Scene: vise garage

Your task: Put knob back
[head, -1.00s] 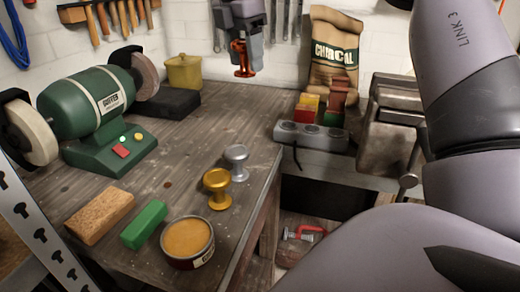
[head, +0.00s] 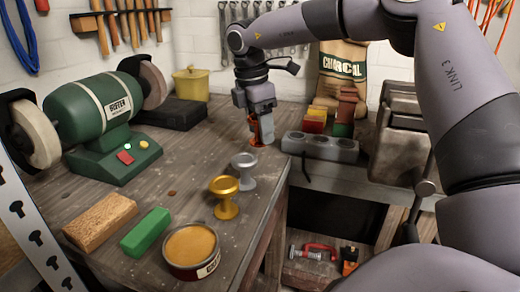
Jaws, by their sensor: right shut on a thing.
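My right gripper (head: 262,116) reaches in from the right and points down near the bench's right edge. It is shut on a copper-orange knob (head: 266,130), mostly covered by the fingers. The knob is just left of a grey block with round sockets (head: 320,146); I cannot tell whether it touches the bench. A gold knob (head: 224,197) and a silver knob (head: 244,170) stand upright on the wooden bench, in front of the gripper. My left gripper is not in view.
A green bench grinder (head: 95,120) stands at left. A cork-brown block (head: 100,221), a green block (head: 146,233) and a tin of orange paste (head: 191,247) lie in front. A vise (head: 400,135) and a charcoal bag (head: 340,72) are at right.

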